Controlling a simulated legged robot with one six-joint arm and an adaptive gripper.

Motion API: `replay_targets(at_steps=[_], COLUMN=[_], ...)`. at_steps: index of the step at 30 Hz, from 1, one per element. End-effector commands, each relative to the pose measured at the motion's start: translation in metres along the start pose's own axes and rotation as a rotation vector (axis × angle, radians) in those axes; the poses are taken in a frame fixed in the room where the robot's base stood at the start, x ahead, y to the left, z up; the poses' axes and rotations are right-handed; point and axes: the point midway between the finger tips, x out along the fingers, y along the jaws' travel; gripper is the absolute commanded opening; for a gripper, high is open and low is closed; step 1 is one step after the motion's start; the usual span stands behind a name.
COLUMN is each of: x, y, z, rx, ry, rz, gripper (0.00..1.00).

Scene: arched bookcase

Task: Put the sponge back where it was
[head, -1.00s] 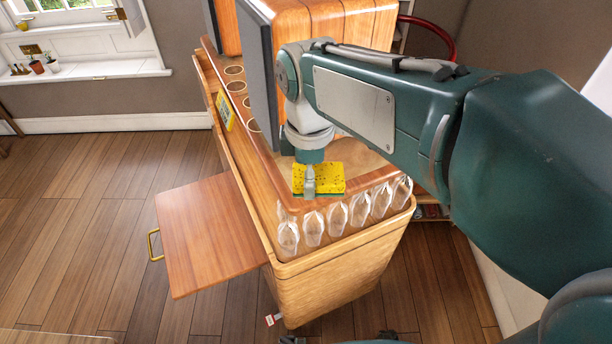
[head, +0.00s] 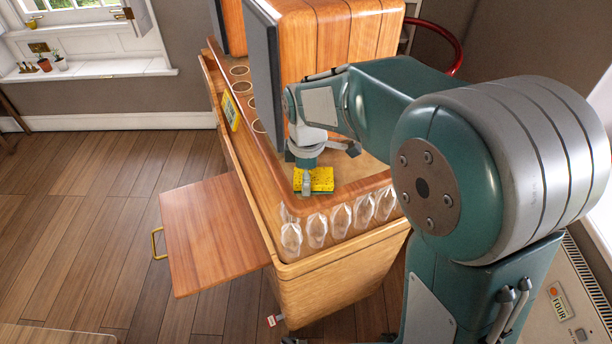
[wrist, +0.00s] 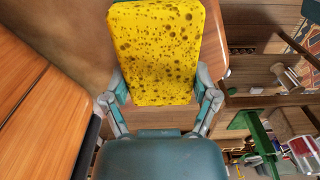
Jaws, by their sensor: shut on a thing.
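A yellow sponge (head: 318,180) with dark pores and a green underside is above or at the wooden cabinet top near its front corner. In the wrist view the sponge (wrist: 157,52) fills the upper middle. My gripper (head: 306,180) points down and is shut on the sponge; in the wrist view its two fingers (wrist: 160,92) press on the sponge's opposite sides. I cannot tell whether the sponge touches the cabinet top.
The wooden cabinet (head: 335,275) has several clear glass-like ornaments (head: 340,220) along its front edge. A dark panel (head: 265,80) stands close left of my wrist. A board with a brass handle (head: 215,235) juts out left. Round holes (head: 240,87) line the top behind.

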Motion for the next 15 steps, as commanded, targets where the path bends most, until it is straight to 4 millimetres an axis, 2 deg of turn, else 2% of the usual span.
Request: replay_targets(at_steps=[8, 9, 10, 15], x=[0.0017, 0.0015, 0.0015, 0.0015], y=[0.0, 0.0001, 0.0001, 0.0], z=[-0.0002, -0.0003, -0.0003, -0.0005], rx=[0.0, 0.0, 0.0, 0.0], ry=[0.0, 0.0, 0.0, 0.0], rz=[0.0, 0.001, 0.001, 0.001], gripper=[0.32, 0.9, 1.0, 1.0])
